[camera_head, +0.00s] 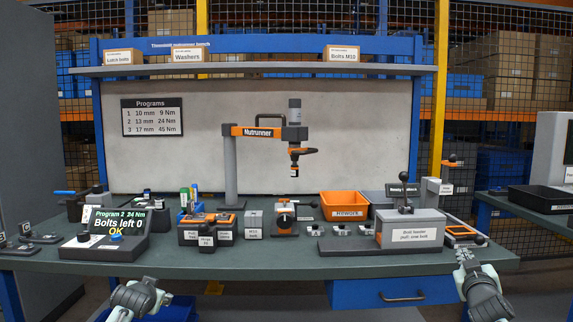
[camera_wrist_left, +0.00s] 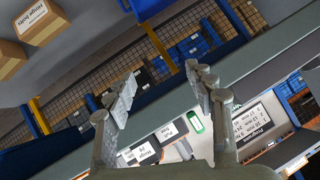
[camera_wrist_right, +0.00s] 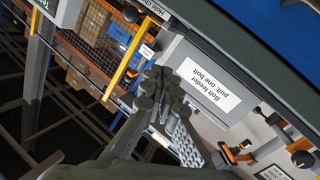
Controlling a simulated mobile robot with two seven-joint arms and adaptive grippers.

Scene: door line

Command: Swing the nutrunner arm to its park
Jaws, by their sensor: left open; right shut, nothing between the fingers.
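The nutrunner arm (camera_head: 258,132) is an orange and dark beam labelled "Nutrunner", on a grey post (camera_head: 229,165) at the back of the bench. It reaches to the right, and the nutrunner tool (camera_head: 294,140) hangs upright from its end, above the bench top. I cannot pick out its park. My left gripper (camera_head: 146,292) is low at the bench's front edge, far from the arm; in the left wrist view its fingers (camera_wrist_left: 162,85) are apart and empty. My right gripper (camera_head: 466,262) is at the front right edge; in the right wrist view its fingers (camera_wrist_right: 165,85) are together and empty.
An orange rework bin (camera_head: 345,203) and a bolt feeder (camera_head: 410,233) stand at the right. Small fixtures (camera_head: 253,222) fill the middle. A shelf (camera_head: 250,70) with labelled boxes runs overhead.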

